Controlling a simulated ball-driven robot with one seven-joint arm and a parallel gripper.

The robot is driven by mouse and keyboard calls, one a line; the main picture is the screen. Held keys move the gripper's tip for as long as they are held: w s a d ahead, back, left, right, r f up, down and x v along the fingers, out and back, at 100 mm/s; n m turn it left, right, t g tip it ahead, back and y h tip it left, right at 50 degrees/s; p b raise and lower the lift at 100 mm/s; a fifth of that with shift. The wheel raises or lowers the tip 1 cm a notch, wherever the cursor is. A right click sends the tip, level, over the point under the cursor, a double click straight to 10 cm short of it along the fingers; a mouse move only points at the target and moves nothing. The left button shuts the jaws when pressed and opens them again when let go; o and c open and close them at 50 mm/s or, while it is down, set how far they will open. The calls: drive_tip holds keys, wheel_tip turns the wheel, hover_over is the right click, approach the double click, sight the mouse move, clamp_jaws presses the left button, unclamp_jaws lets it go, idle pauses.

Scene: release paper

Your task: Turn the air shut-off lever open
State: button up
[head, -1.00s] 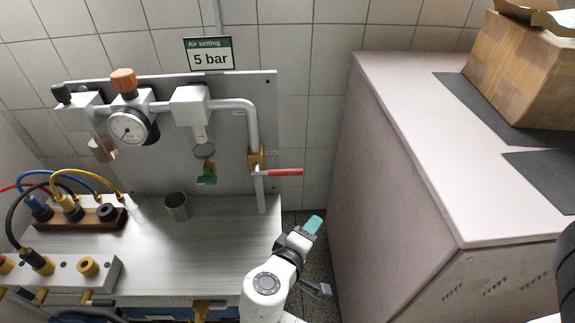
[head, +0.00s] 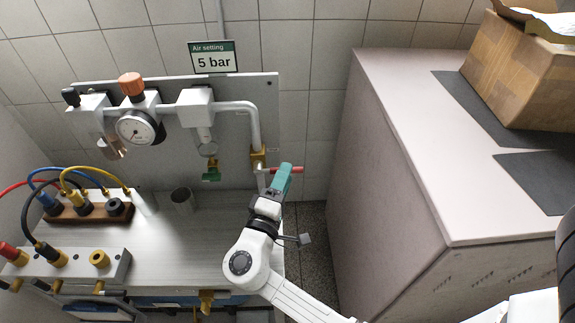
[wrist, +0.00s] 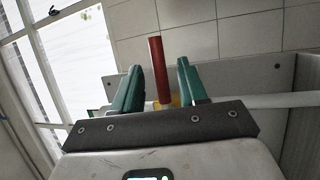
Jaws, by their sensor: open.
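The shut-off lever has a red handle (head: 290,169) that sticks out to the right from a brass valve (head: 258,157) on the grey vertical pipe. My gripper (head: 284,178) is up beside the handle in the head view and hides part of it. In the wrist view, the red lever handle (wrist: 158,68) shows between the two green fingers of my gripper (wrist: 156,82). The fingers are open, with a gap on each side of the handle. The brass valve shows only as a small yellow patch behind the fingers.
A gauge (head: 136,128) and an orange knob (head: 131,84) sit on the pipework to the left. A sign (head: 213,57) reads 5 bar. A metal cup (head: 182,200) stands on the bench. A large pale cabinet (head: 395,160) stands to the right, with floor between.

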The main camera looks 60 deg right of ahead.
drive_tip(key=shift+x, duration=1.4)
clamp_jaws()
